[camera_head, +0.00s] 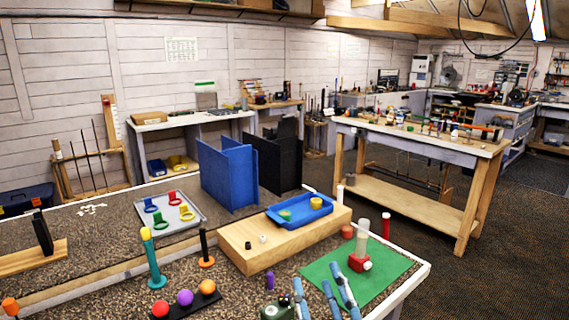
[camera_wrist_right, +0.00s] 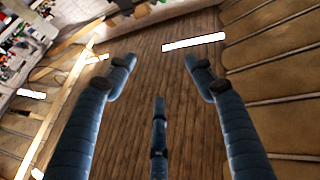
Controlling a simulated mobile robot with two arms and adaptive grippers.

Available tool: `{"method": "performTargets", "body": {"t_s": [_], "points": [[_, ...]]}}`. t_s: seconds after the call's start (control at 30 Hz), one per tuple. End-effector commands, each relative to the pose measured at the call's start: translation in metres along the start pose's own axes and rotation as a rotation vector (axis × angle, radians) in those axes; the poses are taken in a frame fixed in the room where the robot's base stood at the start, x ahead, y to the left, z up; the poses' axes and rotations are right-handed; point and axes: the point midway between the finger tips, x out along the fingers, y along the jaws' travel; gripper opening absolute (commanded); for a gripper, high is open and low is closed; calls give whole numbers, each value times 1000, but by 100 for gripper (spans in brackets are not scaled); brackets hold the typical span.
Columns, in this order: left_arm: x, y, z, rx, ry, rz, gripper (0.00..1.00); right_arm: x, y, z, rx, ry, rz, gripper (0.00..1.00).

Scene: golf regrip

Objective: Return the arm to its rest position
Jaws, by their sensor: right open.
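My right gripper (camera_head: 324,290) shows at the bottom of the head view, its blue fingers spread over the front of the workbench beside the green mat (camera_head: 391,282). In the right wrist view the gripper (camera_wrist_right: 160,85) has its fingers apart with nothing between them, pointing toward the wooden ceiling. A red clamp-like piece (camera_head: 360,263) with a pale upright cylinder (camera_head: 362,238) stands on the mat, just behind the fingers in the picture. My left gripper is not in view.
A wooden block (camera_head: 254,262) carries a blue tray (camera_head: 301,211). A grey tray (camera_head: 165,226) holds coloured rings. A black rack (camera_head: 186,303) holds coloured balls. Blue and black panels (camera_head: 229,178) stand behind. A second workbench (camera_head: 408,143) is at the right, with open floor before it.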

Motion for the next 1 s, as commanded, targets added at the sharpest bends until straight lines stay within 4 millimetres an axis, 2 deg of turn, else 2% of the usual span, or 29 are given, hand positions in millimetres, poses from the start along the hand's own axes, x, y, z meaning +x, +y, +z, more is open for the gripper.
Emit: {"method": "performTargets", "body": {"t_s": [0.07, 0.17, 0.23, 0.3, 0.37, 0.43, 0.5, 0.6, 0.8, 1.0], "points": [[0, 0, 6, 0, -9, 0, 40, -12, -30, 2, 0, -26, -138, 54], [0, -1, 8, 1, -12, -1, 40, -42, -70, 26, -3, -157, -337, 54], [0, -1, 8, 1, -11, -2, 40, -73, -87, 60, -8, -322, -443, 54], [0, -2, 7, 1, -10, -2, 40, -110, -89, 99, -12, -525, -498, 54], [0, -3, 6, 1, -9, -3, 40, -143, -80, 130, -12, -701, -503, 54], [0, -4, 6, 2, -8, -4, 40, -182, -62, 158, -11, -895, -469, 54], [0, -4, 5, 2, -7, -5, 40, -217, -41, 178, -10, -1056, -411, 54], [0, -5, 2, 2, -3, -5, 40, -257, -14, 193, -5, -1233, -316, 54], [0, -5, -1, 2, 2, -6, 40, -320, 32, 202, 2, -1475, -119, 54], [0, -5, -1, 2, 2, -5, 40, -372, 70, 196, 7, -1646, 85, 54]]}}
